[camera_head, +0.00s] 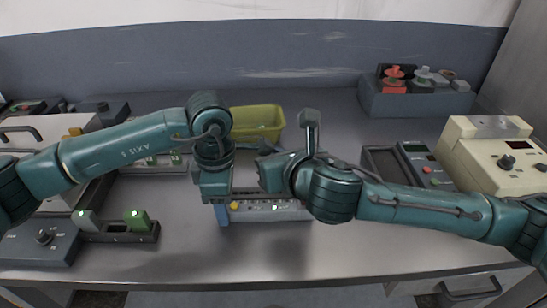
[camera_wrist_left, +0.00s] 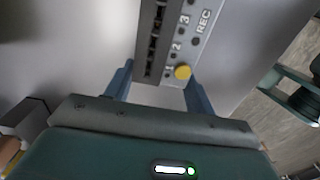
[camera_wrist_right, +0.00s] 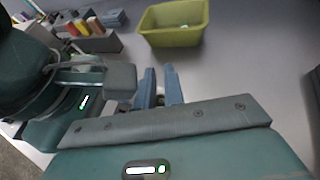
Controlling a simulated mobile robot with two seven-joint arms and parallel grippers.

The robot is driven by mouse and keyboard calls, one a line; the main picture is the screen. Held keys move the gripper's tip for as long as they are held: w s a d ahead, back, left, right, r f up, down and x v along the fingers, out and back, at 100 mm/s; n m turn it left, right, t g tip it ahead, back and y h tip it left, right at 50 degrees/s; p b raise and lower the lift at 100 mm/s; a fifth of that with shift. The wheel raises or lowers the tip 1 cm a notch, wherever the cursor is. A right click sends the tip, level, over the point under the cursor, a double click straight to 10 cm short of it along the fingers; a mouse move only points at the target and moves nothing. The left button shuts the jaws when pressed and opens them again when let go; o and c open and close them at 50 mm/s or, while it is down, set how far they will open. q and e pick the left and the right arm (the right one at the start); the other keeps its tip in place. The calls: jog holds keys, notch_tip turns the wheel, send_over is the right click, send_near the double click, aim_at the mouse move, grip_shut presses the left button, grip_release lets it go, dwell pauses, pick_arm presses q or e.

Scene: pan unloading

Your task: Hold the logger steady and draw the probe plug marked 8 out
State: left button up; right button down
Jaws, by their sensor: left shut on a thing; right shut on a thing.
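The logger (camera_head: 288,212) is a long grey box with a yellow button at its left end, lying on the bench in the head view. The left wrist view shows its face (camera_wrist_left: 185,45) with a row of dark sockets, the marks 1, 2, 3 and REC. My left gripper (camera_head: 222,213) is shut across its left end, blue fingers on either side (camera_wrist_left: 160,90). My right gripper (camera_wrist_right: 162,88) has its fingers close together on a small dark piece, apparently the probe plug, mostly hidden. Its number is not legible, and I cannot tell whether it is clear of its socket.
A yellow-green bin (camera_head: 258,122) stands behind the logger. A beige device (camera_head: 492,150) and a grey tray (camera_head: 380,160) are at right. A grey rack (camera_head: 415,100) with red and grey pieces is at back right. A dark holder (camera_head: 118,229) with green-lit plugs is at left.

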pick_arm(q)
jog(key=o, duration=1.3)
jog(key=shift+s, duration=0.1)
notch_tip(320, 180, up, 12)
jog(key=shift+r, duration=0.1)
